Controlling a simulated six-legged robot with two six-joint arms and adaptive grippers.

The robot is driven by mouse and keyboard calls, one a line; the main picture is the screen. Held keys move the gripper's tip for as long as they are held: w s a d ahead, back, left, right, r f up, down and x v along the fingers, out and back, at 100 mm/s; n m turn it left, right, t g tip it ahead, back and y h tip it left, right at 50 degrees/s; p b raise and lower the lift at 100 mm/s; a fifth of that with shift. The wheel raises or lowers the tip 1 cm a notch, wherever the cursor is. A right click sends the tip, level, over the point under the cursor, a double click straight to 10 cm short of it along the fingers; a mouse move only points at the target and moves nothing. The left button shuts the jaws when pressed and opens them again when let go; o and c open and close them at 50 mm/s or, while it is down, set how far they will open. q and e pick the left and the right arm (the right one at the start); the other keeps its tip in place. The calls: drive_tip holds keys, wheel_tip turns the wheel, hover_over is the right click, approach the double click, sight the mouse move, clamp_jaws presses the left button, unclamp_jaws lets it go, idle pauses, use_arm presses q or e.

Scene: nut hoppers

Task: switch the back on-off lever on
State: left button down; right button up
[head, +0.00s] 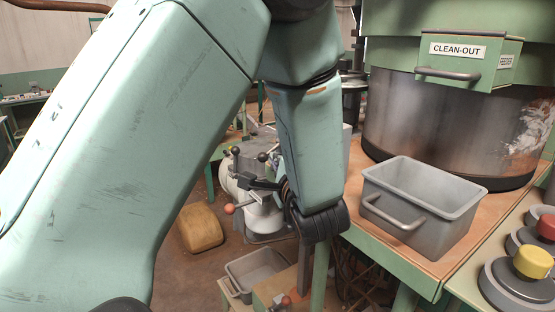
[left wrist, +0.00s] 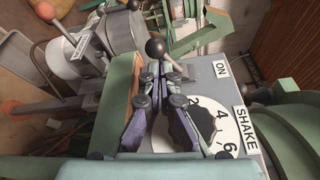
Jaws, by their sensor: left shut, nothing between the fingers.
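My left gripper (head: 250,182) reaches down past the bench in the head view, its fingers pointing left. In the left wrist view its fingertips (left wrist: 161,72) are together and empty. A lever with a dark ball knob (left wrist: 155,48) stands just beyond the fingertips, beside a grey panel with an ON label (left wrist: 221,69). I cannot tell whether the fingers touch it. In the head view two dark ball knobs (head: 262,157) (head: 236,150) show near the gripper; which is the back lever is unclear. My right gripper is in neither view.
A SHAKE dial (left wrist: 220,125) is on the panel near the fingers. A red ball handle (head: 229,209) is below the gripper. A grey bin (head: 440,225) stands on the bench by a steel drum (head: 400,120).

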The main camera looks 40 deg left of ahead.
sight(275, 148)
use_arm(q)
drive_tip(key=p, duration=0.2)
drive_tip(key=r+m+p, duration=0.1)
drive_tip(key=p, duration=0.1)
drive_tip(key=shift+s+a+r, duration=0.1)
drive_tip(key=shift+s+r, duration=0.1)
drive_tip(key=shift+r, duration=0.1)
drive_tip(key=shift+s+r+m+g, duration=0.1)
drive_tip(key=shift+r+m+g, duration=0.4)
drive_tip(key=shift+m, duration=0.3)
drive_tip(key=shift+r, duration=0.35)
idle(0.6)
idle(1.3)
